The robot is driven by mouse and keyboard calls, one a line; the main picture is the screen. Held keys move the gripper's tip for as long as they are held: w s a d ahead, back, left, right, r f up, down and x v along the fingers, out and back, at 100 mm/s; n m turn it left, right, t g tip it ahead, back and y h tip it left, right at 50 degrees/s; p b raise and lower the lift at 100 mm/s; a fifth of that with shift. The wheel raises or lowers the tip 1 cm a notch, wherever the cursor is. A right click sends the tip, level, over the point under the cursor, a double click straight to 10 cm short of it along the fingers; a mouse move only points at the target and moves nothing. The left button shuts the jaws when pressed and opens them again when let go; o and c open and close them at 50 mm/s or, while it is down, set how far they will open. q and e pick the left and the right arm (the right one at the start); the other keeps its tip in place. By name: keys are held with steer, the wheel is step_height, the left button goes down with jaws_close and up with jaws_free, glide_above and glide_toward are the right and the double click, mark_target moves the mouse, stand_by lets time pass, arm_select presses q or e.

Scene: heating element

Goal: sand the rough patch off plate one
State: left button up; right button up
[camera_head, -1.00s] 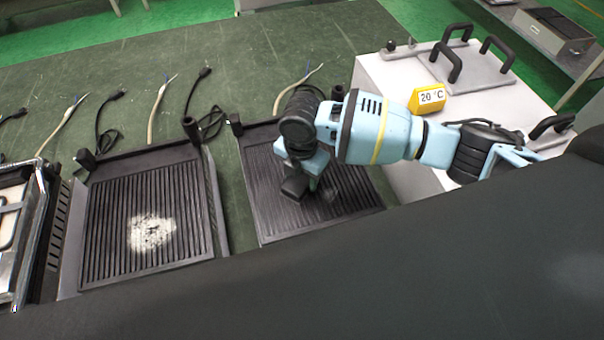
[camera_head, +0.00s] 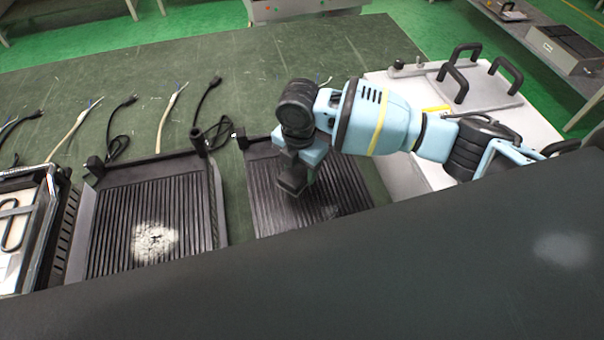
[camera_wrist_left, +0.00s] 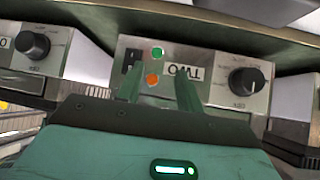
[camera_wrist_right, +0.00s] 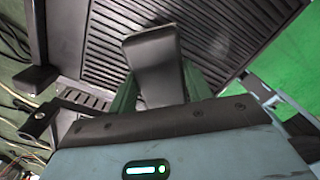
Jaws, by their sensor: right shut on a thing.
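Two dark ribbed plates lie on the table in the head view. The left plate (camera_head: 190,200) bears a pale, rough whitish patch (camera_head: 154,242). The right plate (camera_head: 268,200) has only a faint greyish spot (camera_head: 328,212) beside my right gripper. My right gripper (camera_head: 294,178) is over the right plate, shut on a dark block (camera_wrist_right: 155,62); I cannot tell whether the block touches the ribs. My left gripper (camera_wrist_left: 160,88) is outside the head view. I see no label naming plate one.
A white bench (camera_head: 405,165) at the right carries a flat plate with black handles (camera_head: 478,88) and a partly hidden yellow display (camera_head: 436,109). Cables and plugs (camera_head: 125,110) lie behind the plates. A metal-framed unit (camera_head: 30,225) stands at the left.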

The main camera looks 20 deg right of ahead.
steer(key=shift+s+r, duration=0.1)
steer(key=shift+r, duration=1.35)
arm_select(q)
steer(key=shift+s+d, duration=0.35)
steer(key=shift+s, duration=0.1)
arm_select(e)
steer(key=shift+d+f, duration=0.1)
